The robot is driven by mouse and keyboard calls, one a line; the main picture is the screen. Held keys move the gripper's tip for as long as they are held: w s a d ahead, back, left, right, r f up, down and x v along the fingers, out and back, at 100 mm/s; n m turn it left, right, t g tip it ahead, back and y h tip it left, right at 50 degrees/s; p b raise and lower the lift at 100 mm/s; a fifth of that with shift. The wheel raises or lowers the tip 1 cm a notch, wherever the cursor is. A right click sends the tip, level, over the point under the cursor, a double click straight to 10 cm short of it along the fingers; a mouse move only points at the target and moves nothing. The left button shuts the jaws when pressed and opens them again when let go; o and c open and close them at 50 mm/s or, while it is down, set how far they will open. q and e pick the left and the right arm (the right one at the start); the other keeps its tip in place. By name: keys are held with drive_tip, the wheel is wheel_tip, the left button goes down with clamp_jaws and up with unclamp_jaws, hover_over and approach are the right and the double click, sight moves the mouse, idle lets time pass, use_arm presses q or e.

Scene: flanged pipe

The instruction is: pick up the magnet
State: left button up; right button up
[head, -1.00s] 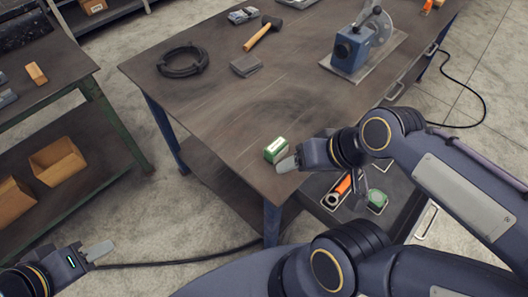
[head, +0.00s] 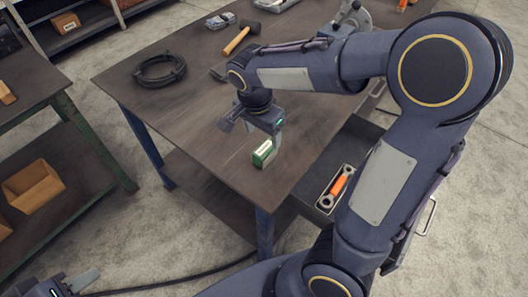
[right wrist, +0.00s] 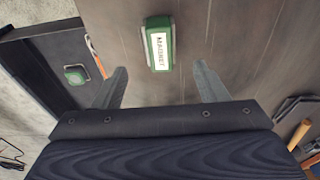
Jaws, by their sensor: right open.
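The magnet (head: 263,153) is a small green block with a white label, lying on the worktable near its front corner. In the right wrist view the magnet (right wrist: 158,43) shows its label reading "MAGNET". My right gripper (right wrist: 161,78) is open and empty. The magnet lies beyond its fingertips, roughly centred between them. In the head view my right gripper (head: 268,140) hangs pointing down above the table, close to the magnet. My left gripper (head: 82,281) is at the lower left, away from the table, and its jaw opening is unclear.
An open drawer (head: 322,204) beside the table corner holds an orange-handled tool (head: 339,187); a green item (right wrist: 75,75) also shows there in the right wrist view. A black cable coil (head: 160,70) and a hammer (head: 240,38) lie farther back. My right arm hides part of the table.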

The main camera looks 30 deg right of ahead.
sight(264, 148)
drive_tip(key=f, duration=0.7)
drive_tip(key=shift+w+d+f, duration=0.15)
drive_tip(key=shift+w+d, duration=0.05)
drive_tip(key=shift+d, duration=0.2)
drive_tip(key=shift+c, duration=0.3)
drive_tip(key=c, duration=1.2)
drive_tip(key=shift+c, duration=0.4)
drive_tip(key=shift+r, duration=0.2)
